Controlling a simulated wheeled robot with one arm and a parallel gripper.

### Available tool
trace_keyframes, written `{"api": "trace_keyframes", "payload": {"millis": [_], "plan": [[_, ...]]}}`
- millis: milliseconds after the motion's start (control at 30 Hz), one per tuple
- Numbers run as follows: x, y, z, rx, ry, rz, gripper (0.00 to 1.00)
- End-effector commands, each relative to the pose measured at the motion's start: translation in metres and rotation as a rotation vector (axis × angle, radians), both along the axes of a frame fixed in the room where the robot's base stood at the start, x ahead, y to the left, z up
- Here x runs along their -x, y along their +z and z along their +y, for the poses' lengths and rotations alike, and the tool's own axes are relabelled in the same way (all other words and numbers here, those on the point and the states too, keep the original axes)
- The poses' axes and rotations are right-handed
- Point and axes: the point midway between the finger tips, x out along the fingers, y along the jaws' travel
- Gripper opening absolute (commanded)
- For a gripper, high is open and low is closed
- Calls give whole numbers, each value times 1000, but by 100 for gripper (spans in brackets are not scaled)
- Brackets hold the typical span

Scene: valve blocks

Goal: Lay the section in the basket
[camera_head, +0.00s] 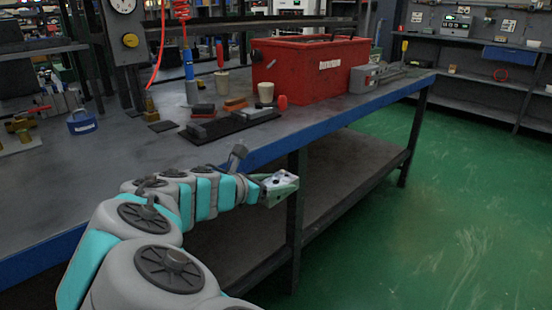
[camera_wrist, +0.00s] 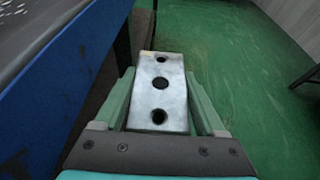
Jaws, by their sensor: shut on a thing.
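The section is a pale metal block with three dark holes in a row along its face. In the wrist view the section (camera_wrist: 172,98) lies between both green fingers of my gripper (camera_wrist: 160,84), which is shut on it. In the head view my gripper (camera_head: 272,189) holds the section (camera_head: 285,183) in the air, just off the front edge of the workbench. I cannot make out a thing that is plainly a basket. A red box (camera_head: 340,80) with a white label stands on the bench, beyond my gripper; its inside is mostly hidden.
The workbench (camera_head: 330,123) has a blue front edge and a lower shelf (camera_head: 340,165). A dark mat (camera_head: 215,124) with small blocks, cups (camera_head: 265,92) and a grey tool (camera_head: 365,77) lie near the red box. Green floor (camera_head: 450,190) is clear at right.

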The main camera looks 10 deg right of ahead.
Motion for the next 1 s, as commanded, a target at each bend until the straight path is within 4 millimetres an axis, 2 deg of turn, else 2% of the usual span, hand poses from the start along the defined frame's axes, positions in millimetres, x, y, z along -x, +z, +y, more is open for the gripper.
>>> {"api": "trace_keyframes", "payload": {"millis": [100, 300, 500, 733, 1000], "plan": [[-13, -49, -9, 11, 2, 5, 0], [-30, -130, -23, 6, 16, 3, 0], [-37, -186, -32, -8, 23, 9, 0], [-41, -231, -37, -20, 26, 20, 0], [-43, -235, -36, -23, 35, 15, 0]]}}
